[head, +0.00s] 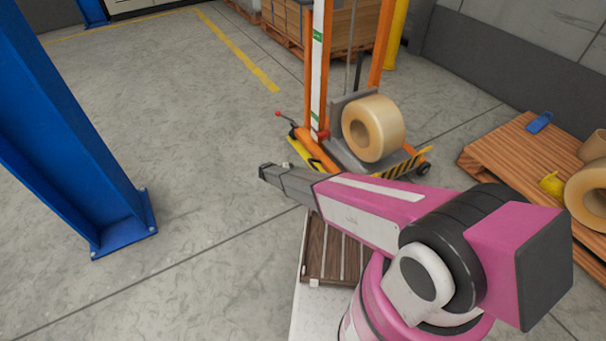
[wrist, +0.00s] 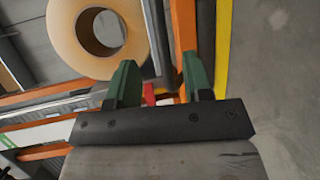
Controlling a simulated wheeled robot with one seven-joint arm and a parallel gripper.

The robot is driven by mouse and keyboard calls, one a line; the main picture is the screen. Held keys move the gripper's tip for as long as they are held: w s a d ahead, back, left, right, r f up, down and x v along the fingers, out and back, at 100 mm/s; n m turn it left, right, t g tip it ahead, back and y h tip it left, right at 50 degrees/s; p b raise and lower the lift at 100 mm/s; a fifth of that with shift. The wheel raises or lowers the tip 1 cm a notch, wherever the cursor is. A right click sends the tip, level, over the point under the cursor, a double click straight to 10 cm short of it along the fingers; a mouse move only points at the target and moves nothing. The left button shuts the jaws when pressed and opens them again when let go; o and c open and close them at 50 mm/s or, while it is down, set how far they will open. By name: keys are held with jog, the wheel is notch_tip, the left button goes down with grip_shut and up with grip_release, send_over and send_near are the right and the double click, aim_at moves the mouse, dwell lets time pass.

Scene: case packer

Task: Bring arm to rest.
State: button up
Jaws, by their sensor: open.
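My pink and dark-grey arm (head: 370,208) reaches out to the left over the slatted wooden deck on my base in the head view. Its far dark end points toward the floor at the left, and the fingers cannot be made out there. In the wrist view my gripper (wrist: 161,75) shows two green fingers standing apart with nothing between them. A large tan roll (head: 390,122) rests on the orange stacker, beyond the arm. The roll also shows in the wrist view (wrist: 70,42), behind the left finger and apart in depth as far as I can tell.
The orange stacker (head: 322,70) stands just beyond my arm. A wooden pallet (head: 500,152) with rolls, a blue item (head: 540,122) and a yellow item (head: 552,184) lies at the right. A blue steel column (head: 75,150) stands at the left. The floor between column and stacker is clear.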

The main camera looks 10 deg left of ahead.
dwell(0.4)
jog(key=s+d+r+m+g+y, duration=0.1)
jog(key=s+d+r+g+y, duration=0.2)
jog(key=d+r, duration=0.65)
jog(key=s+d+r+m+g+y, duration=0.1)
jog(key=s+d+r+g+y, duration=0.15)
jog(key=d+r, duration=0.75)
jog(key=s+d+r+m+t+y, duration=0.1)
jog(key=s+d+r+y, duration=0.4)
jog(key=r, duration=0.5)
jog(key=s+d+r+y, duration=0.4)
jog(key=s+d+r, duration=0.5)
jog(key=s+r, duration=0.2)
jog(key=shift+s+d+m+t+y, duration=0.15)
jog(key=shift+d+m+t+y, duration=0.1)
jog(key=shift+m+t+y, duration=0.15)
jog(key=shift+f, duration=0.1)
